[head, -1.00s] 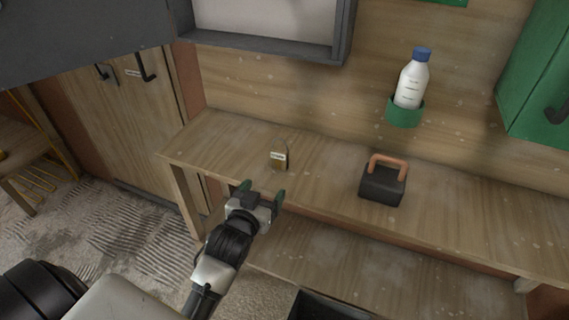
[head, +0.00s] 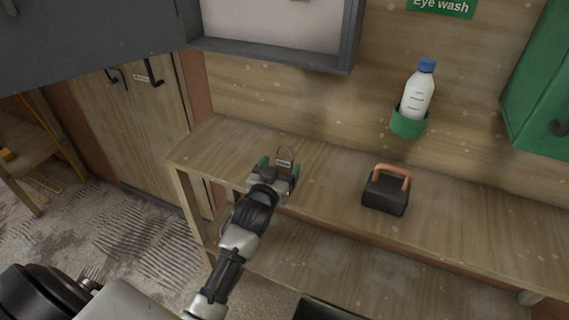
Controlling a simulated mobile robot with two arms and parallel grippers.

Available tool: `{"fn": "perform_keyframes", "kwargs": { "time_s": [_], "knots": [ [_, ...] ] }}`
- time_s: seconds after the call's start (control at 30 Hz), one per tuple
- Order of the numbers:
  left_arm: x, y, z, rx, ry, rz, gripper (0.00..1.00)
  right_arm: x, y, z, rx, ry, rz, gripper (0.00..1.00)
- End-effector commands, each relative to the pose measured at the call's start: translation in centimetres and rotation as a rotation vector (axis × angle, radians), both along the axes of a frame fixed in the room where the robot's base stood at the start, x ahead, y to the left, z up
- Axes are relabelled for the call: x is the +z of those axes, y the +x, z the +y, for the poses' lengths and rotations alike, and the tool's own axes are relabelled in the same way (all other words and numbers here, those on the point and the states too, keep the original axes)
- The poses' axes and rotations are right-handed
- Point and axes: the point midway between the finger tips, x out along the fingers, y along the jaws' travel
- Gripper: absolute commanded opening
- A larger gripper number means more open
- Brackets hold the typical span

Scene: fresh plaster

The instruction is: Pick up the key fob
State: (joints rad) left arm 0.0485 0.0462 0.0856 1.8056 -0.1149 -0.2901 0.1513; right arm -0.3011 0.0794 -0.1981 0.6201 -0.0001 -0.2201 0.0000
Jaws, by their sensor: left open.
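The key fob (head: 284,164) is a small tan and dark piece with a pale label and a thin ring at its top. It stands on the wooden bench (head: 335,185), left of the middle of the picture. My left gripper (head: 279,168) is open, with its green-tipped fingers on either side of the fob. The gripper hides the fob's lower part, and I cannot tell whether the fingers touch it. My right gripper is not in view.
A black box with an orange handle (head: 386,192) sits on the bench to the right. A white bottle with a blue cap (head: 417,92) sits in a green wall holder (head: 409,121). A grey-framed cabinet (head: 270,52) hangs above. The bench between fob and box is clear.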

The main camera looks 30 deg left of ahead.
Motion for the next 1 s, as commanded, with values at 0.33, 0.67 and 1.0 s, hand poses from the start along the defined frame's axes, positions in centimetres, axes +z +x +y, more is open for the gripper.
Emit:
{"fn": "perform_keyframes", "kwargs": {
  "time_s": [0.33,0.67,1.0],
  "knots": [
    [0.1,3.0,0.2,-0.001,0.000,-0.001,0.79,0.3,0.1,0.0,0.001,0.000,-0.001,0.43],
    [0.1,3.0,0.2,0.000,0.000,0.000,0.51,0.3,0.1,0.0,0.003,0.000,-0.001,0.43],
    [0.1,3.0,0.2,0.000,0.000,0.000,0.25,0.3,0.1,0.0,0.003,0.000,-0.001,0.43]
  ]
}}
